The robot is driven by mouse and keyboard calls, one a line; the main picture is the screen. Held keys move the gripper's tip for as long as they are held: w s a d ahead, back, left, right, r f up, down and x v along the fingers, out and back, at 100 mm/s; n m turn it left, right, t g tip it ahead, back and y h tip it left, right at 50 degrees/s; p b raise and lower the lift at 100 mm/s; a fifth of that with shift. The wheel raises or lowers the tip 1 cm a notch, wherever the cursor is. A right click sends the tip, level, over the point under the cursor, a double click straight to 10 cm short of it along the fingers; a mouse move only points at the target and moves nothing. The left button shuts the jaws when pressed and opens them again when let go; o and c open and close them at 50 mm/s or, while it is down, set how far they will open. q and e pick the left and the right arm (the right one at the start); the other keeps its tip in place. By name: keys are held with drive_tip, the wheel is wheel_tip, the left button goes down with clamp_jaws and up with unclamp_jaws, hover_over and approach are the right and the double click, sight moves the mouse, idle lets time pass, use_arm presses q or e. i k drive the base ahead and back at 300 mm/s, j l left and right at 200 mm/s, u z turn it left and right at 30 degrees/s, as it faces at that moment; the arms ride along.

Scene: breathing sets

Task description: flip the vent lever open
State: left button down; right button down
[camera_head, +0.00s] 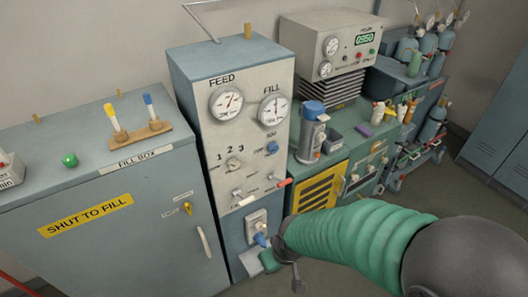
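The grey FEED and FILL panel (245,130) stands in the middle. Low on its face are a lever with a red handle (285,183) and a lever with a white handle (246,200). Both stick out toward the right or front; their small labels are too small to read, so I cannot tell which is the vent lever. My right arm comes in from the right in a green sleeve. My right gripper (291,272) is low in front of the panel, below both levers and apart from them. Its fingers are small and dark, and their opening is unclear. My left gripper is out of view.
Left is the fill box (130,205) with a yellow latch and a pale handle. A blue-topped canister (311,130) stands on the green bench at right. Floor is open at lower right.

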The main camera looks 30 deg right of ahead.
sight(282, 183)
drive_tip(key=z, duration=1.05)
drive_tip(key=i+l+z, duration=0.2)
drive_tip(key=i+l, duration=0.15)
drive_tip(key=i, duration=0.15)
drive_tip(key=i+l+z, duration=0.2)
drive_tip(key=i, duration=0.3)
drive_tip(key=l, duration=0.1)
